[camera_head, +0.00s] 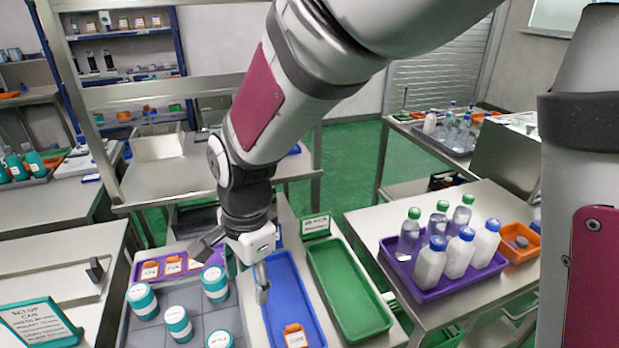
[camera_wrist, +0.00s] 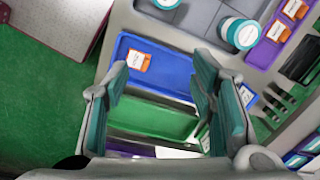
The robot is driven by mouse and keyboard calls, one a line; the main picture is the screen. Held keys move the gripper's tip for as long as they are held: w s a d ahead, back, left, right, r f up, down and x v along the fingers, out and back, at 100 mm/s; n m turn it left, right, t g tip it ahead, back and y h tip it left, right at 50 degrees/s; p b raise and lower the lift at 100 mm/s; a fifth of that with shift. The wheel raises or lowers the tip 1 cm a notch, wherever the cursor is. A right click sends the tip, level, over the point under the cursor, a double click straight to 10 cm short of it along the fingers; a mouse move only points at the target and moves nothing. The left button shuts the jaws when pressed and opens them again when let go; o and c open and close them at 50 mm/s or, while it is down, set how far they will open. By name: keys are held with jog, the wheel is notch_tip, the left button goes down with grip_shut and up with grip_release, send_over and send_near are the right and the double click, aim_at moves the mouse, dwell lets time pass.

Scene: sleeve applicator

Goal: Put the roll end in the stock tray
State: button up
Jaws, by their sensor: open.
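My gripper (camera_head: 236,268) is open and empty above the bench, over the left edge of the blue tray (camera_head: 279,297). In the wrist view its two teal-padded fingers (camera_wrist: 160,95) are spread wide, with nothing between them. One orange piece with a white label (camera_head: 295,336) lies in the blue tray at its near end; it also shows in the wrist view (camera_wrist: 139,61). Similar orange labelled pieces (camera_head: 173,266) lie in a purple tray (camera_head: 140,270), partly hidden by my gripper. I cannot tell which tray is the stock tray, or which piece is the roll end.
A green tray (camera_head: 349,291) right of the blue one looks empty, with a sign (camera_head: 316,225) behind it. Several teal-lidded white jars (camera_head: 178,322) stand on a grey mat at left. Bottles stand in a purple tray (camera_head: 440,290) on the right-hand table.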

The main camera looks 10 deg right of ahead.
jog(key=s+d+r+n+t, duration=0.1)
jog(key=s+d+r+n, duration=0.2)
jog(key=d, duration=0.5)
jog(key=s+d+r+n+t, duration=0.2)
jog(key=s+d+r+n, duration=0.2)
jog(key=d+r, duration=0.3)
jog(key=s+d+r+n+t+h, duration=0.1)
jog(key=s+d+r+n, duration=0.2)
jog(key=d, duration=0.7)
notch_tip(320, 180, up, 2)
jog(key=s, duration=0.2)
jog(key=shift+s+d+n+t, duration=0.15)
jog(key=shift+s+n+t, duration=0.15)
jog(key=shift+t, duration=0.1)
